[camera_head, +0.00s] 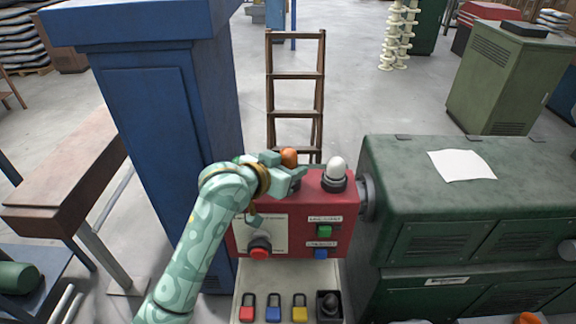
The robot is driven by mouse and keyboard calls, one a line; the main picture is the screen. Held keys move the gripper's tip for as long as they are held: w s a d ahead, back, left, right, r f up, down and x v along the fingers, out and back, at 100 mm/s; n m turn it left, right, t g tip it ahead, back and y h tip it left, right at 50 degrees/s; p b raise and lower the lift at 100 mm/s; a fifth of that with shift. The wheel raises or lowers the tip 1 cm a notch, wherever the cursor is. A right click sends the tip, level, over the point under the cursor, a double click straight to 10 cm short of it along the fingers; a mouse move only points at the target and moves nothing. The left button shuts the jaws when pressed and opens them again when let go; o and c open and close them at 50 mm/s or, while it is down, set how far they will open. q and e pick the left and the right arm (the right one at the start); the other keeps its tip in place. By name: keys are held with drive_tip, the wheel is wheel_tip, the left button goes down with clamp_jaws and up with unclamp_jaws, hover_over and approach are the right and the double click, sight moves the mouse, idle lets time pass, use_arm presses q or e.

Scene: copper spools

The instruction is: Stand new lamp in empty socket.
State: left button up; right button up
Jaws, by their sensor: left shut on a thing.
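A red control box (338,207) carries a row of lamps on its top. A white lamp (337,167) stands upright in a dark socket at the box's right end. My left gripper (287,171) is over the middle of the box top, shut on an orange lamp (289,156). The lamp's dome shows above the fingers; its base is mostly hidden, so I cannot tell whether it is seated in a socket. My right gripper is not in view.
A green machine (400,165) with a white paper stands close on the right, a tall blue cabinet (155,130) on the left. A wooden ladder (296,75) is behind. Several padlocks (273,308) are below the box. An orange thing (528,318) shows at the lower right.

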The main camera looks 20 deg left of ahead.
use_arm(q)
drive_tip(key=shift+f, duration=0.6)
drive_tip(key=o, duration=1.1)
drive_tip(key=shift+c, duration=0.2)
drive_tip(key=v, duration=1.2)
drive_tip(key=shift+f, duration=0.1)
